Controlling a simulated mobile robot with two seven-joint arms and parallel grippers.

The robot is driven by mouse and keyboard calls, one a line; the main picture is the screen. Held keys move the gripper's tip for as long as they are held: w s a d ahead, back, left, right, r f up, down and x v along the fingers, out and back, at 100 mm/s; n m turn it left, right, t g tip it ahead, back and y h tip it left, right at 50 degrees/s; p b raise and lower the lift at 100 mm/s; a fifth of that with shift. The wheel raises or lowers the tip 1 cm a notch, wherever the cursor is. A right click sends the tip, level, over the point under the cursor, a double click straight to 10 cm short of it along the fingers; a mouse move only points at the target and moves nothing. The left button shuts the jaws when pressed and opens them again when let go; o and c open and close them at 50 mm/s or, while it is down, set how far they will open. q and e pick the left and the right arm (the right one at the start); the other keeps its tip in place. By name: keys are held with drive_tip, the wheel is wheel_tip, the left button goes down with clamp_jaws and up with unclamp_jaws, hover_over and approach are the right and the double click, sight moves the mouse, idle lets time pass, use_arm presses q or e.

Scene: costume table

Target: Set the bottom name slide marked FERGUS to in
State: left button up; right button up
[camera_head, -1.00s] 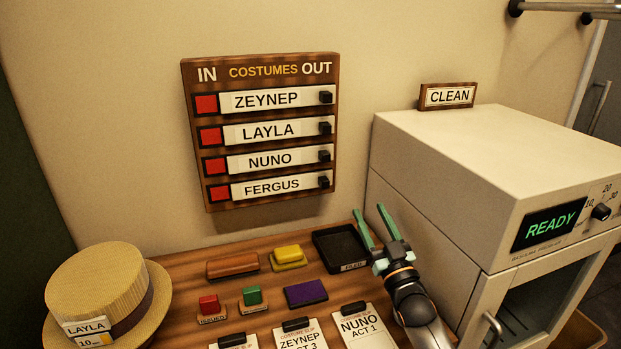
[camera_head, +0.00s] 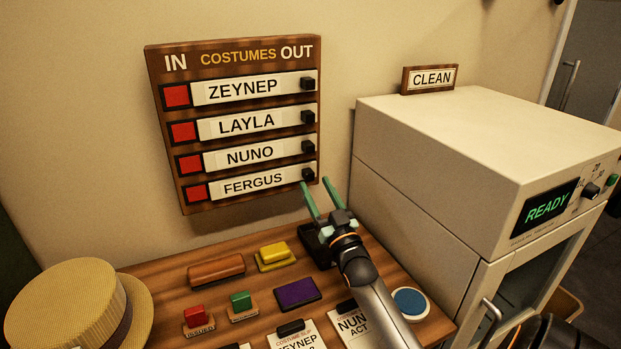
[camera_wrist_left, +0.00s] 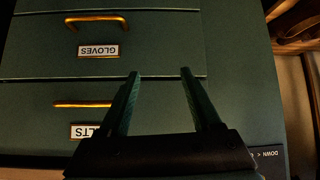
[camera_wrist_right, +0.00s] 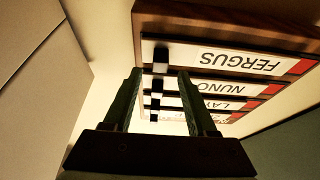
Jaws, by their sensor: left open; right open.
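The COSTUMES board (camera_head: 235,197) hangs on the wall with IN at left and OUT at right. Its bottom name slide, FERGUS (camera_head: 253,184), has a black knob (camera_head: 307,174) at its right end, and a red patch (camera_head: 195,193) shows at the left. The other slides sit the same way. My right gripper (camera_head: 312,198) is open, just below and right of the FERGUS knob. In the right wrist view the open fingers (camera_wrist_right: 156,95) point up, with the FERGUS knob (camera_wrist_right: 160,54) just beyond their tips, not held. My left gripper (camera_wrist_left: 158,95) is open and empty before green drawers.
A white cabinet (camera_head: 470,125) reading READY stands right of the board, close to my right arm, with a CLEAN sign (camera_head: 430,79) on top. The table below holds a straw hat (camera_head: 65,300), stamps, a purple pad (camera_head: 298,292) and slips. The wall left of the board is clear.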

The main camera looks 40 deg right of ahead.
sight(310, 177)
drive_tip(key=shift+x, duration=1.65)
clamp_jaws()
drive_tip(key=shift+a, duration=0.1)
